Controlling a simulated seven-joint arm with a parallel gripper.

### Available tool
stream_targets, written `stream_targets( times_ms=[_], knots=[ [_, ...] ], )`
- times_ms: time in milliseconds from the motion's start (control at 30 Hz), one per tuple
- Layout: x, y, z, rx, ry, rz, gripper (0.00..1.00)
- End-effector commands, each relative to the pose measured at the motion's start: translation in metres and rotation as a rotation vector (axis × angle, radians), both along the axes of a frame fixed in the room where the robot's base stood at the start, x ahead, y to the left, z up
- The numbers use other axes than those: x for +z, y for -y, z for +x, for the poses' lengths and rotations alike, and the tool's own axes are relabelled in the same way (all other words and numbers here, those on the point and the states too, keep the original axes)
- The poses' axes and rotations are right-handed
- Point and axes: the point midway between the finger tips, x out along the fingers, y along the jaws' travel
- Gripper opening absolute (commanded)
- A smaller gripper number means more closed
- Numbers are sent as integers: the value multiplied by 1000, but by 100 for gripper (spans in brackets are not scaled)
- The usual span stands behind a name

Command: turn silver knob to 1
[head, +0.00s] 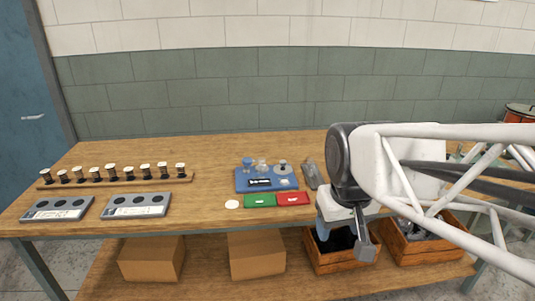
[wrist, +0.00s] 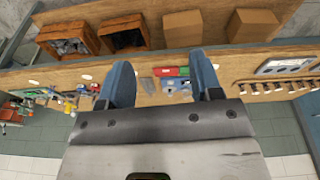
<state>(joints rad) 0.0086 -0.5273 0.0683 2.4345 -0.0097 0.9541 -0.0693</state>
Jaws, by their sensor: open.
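A blue spring coiler (head: 242,186) stands on the wooden bench, left of my gripper. Several knobs and rollers stick up from its top. A silver-grey knob (head: 283,166) is at its right side; its setting is too small to read. A blue knob (head: 247,162) is at the left. In the wrist view the coiler (wrist: 176,84) shows upside down beyond the fingers, its knobs not clear. My gripper (head: 345,236) is over the bench's front edge, right of the coiler and apart from it. Its two blue fingers stand apart in the wrist view (wrist: 163,75), with nothing between them.
Green (head: 260,201) and red (head: 293,198) pads lie in front of the coiler, beside a white disc (head: 232,204). A grey object (head: 310,175) lies to its right. A rack of knobs (head: 115,182) and two grey trays (head: 137,205) are left. Boxes (head: 257,255) stand below.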

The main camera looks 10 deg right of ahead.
Motion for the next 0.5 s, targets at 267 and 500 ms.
stream_targets(
  times_ms=[267, 500],
  knots=[
    [20, 1, 65, 84, -22, -16, 59],
    [32, 1, 122, 160, -41, -30, 59]
  ],
)
